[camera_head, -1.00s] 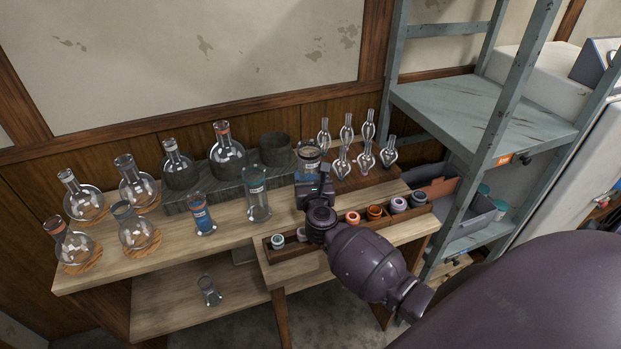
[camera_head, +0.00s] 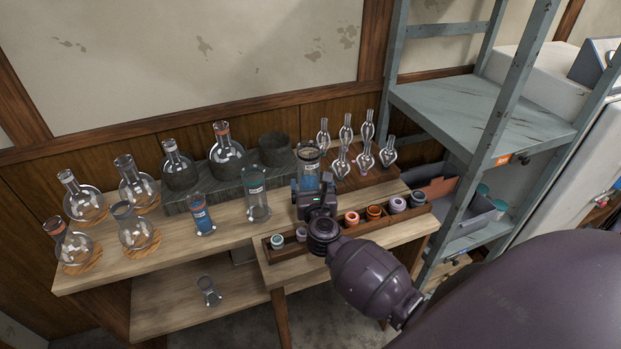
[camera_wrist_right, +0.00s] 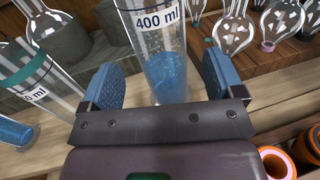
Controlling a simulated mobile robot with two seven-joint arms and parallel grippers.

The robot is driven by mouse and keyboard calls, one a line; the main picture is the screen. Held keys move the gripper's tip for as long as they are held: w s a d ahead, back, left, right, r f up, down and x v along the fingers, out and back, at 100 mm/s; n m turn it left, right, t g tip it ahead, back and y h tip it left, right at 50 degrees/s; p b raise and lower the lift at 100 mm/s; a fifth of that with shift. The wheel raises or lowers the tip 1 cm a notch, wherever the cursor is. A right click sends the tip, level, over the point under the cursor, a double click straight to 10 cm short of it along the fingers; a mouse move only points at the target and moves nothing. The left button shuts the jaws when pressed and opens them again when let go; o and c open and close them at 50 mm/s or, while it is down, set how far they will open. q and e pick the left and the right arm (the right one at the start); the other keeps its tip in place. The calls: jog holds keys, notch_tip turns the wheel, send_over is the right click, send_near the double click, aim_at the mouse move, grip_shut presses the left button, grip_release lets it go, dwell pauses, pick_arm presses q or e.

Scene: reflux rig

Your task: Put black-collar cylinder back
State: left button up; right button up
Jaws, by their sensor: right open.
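A tall glass cylinder (camera_head: 309,168) with blue liquid stands upright on the bench, to the left of the small bulb flasks. In the right wrist view this cylinder (camera_wrist_right: 164,62) has a 400 ml label, and its top is cut off. I cannot make out its collar colour clearly. My right gripper (camera_head: 309,188) is open in front of it. In the wrist view its blue pads lie to either side of the cylinder's lower part, with gaps on both sides. My left gripper is not in view.
A teal-banded cylinder (camera_head: 257,205) and a smaller blue-filled cylinder (camera_head: 203,216) stand to the left. A small glass vessel (camera_head: 208,291) is on the lower shelf. Coloured rings sit in a wooden tray (camera_head: 335,228) in front. A grey stone block (camera_head: 205,198) stands behind.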

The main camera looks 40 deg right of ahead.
jog(key=shift+n, duration=0.3)
jog(key=v, duration=0.9)
jog(key=shift+a, duration=0.1)
jog(key=shift+s+a+r+n+t, duration=0.2)
jog(key=shift+s+n+t, duration=0.15)
jog(key=shift+n, duration=0.65)
jog(key=s+a+f+n+y, duration=0.2)
jog(key=s+a+n+y, duration=0.15)
jog(key=n, duration=0.75)
jog(key=s+a+f+n+y, duration=0.2)
jog(key=s+n+y, duration=0.25)
jog(key=n, duration=0.75)
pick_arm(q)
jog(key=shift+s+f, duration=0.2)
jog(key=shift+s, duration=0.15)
pick_arm(e)
jog(key=s+d+f+n+g, duration=0.1)
jog(key=s+f+n+g, duration=0.4)
jog(key=n, duration=1.1)
jog(key=s+f, duration=0.3)
jog(key=s, duration=0.2)
jog(key=shift+f+n, duration=0.3)
jog(key=shift+f, duration=0.05)
